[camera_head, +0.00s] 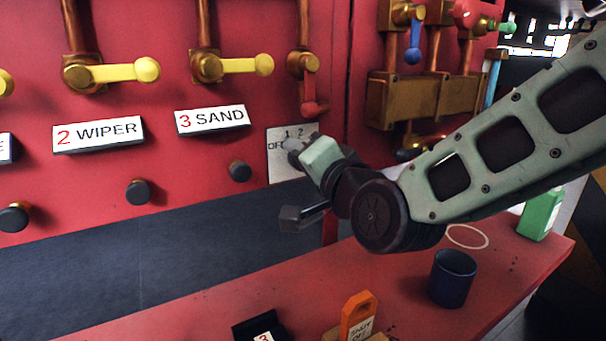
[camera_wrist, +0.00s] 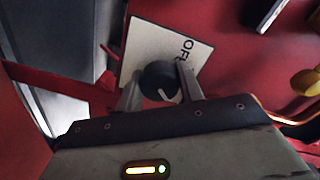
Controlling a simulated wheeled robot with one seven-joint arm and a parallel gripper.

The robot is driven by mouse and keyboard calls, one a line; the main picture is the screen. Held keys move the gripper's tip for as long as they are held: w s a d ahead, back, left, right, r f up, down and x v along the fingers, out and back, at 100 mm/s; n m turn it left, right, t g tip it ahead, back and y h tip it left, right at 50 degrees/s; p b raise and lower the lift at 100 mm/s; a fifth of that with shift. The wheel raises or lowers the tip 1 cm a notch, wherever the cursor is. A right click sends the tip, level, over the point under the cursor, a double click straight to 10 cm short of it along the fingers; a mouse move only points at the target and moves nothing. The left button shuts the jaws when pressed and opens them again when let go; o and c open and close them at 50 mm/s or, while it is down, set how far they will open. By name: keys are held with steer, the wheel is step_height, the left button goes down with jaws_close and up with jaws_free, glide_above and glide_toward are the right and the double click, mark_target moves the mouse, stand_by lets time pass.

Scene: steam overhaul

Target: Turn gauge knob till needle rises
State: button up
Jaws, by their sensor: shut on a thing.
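A round dark knob (camera_wrist: 159,80) with a pale pointer line sits on a white plate (camera_wrist: 143,45) marked OFF in the wrist view. My gripper (camera_wrist: 160,88) has one finger on each side of the knob and is shut on it. In the head view the white plate (camera_head: 281,168) shows OFF, 1 and 2 on the red panel. My gripper (camera_head: 293,150) reaches it from the right and hides most of the knob there. I cannot make out a gauge face or needle in either view.
Yellow-handled valves (camera_head: 147,70) and the labels WIPER (camera_head: 98,134) and SAND (camera_head: 211,119) are on the panel. A red lever (camera_head: 309,107) hangs just above the plate. A dark blue cup (camera_head: 452,278), a green bottle (camera_head: 541,214) and an orange tag (camera_head: 357,314) stand on the red bench.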

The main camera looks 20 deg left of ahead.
steer(key=shift+f+m+b, duration=0.1)
steer(key=shift+m+b, duration=0.95)
steer(key=shift+m, duration=0.55)
steer(key=o, duration=1)
steer(key=shift+d, duration=0.1)
steer(key=v, duration=1.7)
steer(key=shift+d, duration=0.15)
